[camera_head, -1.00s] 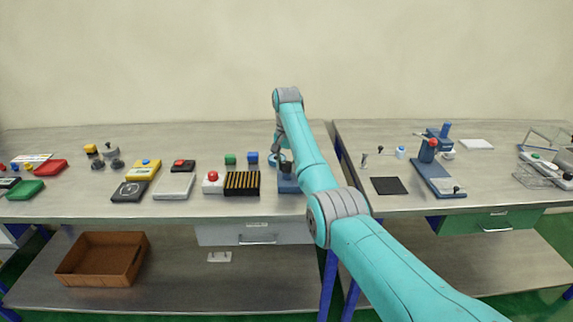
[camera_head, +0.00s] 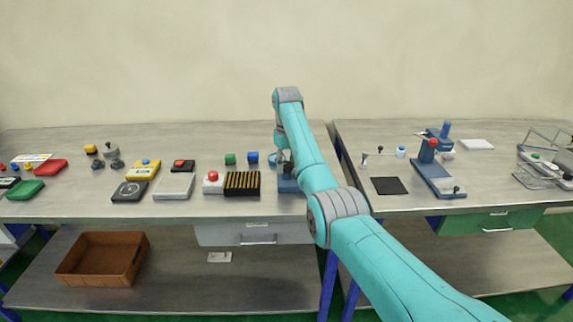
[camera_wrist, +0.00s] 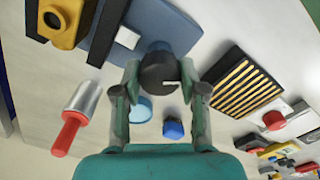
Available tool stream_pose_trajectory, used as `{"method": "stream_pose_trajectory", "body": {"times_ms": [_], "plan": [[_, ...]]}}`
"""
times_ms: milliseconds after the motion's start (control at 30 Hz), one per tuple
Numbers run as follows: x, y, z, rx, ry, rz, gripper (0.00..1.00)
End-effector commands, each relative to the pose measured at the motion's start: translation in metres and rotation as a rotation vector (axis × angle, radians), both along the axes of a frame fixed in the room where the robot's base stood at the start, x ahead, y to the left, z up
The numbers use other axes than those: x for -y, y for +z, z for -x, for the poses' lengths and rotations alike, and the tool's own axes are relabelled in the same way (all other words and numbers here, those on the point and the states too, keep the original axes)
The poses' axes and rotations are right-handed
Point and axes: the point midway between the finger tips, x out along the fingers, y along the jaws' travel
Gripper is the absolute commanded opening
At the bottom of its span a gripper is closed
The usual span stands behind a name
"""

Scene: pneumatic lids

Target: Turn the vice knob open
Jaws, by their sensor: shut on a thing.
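The blue vice (camera_head: 287,185) stands near the front right of the left workbench, partly hidden by my arm in the head view. In the wrist view its blue body (camera_wrist: 158,28) is at the top, with the dark round knob (camera_wrist: 158,72) at its edge. My gripper (camera_wrist: 160,78) is shut on the knob, with one finger on each side of it. In the head view my gripper (camera_head: 283,160) is small and partly hidden by the arm, and the knob cannot be made out.
A red-handled cylinder (camera_wrist: 75,118) lies nearby in the wrist view.

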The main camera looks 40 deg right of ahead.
Motion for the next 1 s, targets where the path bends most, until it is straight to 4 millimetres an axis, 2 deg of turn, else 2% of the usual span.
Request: {"method": "stream_pose_trajectory", "body": {"times_ms": [700, 1000], "plan": [[-0.0001, -0.0005, 0.0002, -0.001, 0.669, -0.001, 0.07], [0.0001, -0.0005, 0.0003, -0.001, 0.870, -0.001, 0.07]]}}
